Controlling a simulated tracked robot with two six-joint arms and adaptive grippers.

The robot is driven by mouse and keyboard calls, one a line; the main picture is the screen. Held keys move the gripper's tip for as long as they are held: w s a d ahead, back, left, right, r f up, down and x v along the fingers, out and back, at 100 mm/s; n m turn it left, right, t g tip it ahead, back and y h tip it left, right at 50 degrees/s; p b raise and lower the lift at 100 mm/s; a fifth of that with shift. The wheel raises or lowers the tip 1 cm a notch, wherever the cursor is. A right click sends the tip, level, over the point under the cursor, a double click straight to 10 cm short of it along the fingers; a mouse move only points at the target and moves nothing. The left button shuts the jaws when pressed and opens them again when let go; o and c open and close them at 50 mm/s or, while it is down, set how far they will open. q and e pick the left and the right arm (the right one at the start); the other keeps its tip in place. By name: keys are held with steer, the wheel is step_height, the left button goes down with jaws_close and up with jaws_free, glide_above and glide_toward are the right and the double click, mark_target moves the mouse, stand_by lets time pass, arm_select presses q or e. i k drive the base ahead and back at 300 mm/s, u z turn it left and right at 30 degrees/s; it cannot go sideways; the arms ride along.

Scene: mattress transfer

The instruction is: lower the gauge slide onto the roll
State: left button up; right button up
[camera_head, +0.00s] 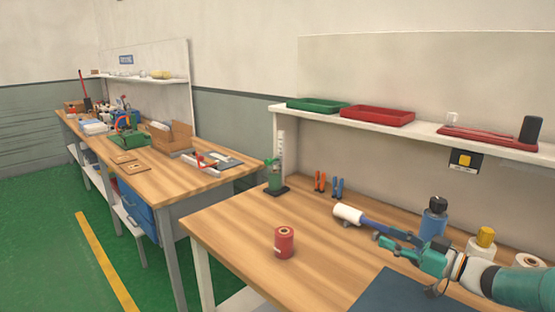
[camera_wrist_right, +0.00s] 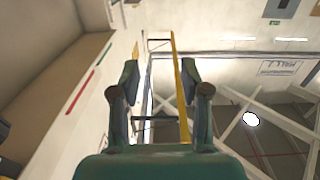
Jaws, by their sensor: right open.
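The red roll (camera_head: 284,242) stands upright near the front of the near bench, its hollow core facing up. The gauge (camera_head: 281,150), a pale scale post with a green slide (camera_head: 274,176) low on it, stands on a dark base behind the roll, at the bench's back left. The roll is apart from the gauge, not under its slide. My right gripper (camera_head: 380,238) is over the right part of the bench, well right of both. In the right wrist view its fingers (camera_wrist_right: 158,78) are spread with nothing between them. My left gripper is not in view.
A white roller (camera_head: 348,213) with a blue handle lies by my right gripper. Orange clips (camera_head: 320,181) and blue clips (camera_head: 338,187) stand by the gauge. A blue bottle (camera_head: 433,224) and a yellow-capped bottle (camera_head: 483,243) stand at right. Bench around the roll is clear.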

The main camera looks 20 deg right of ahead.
mark_target(276, 161)
steer(key=i, duration=1.5)
steer(key=u, duration=0.05)
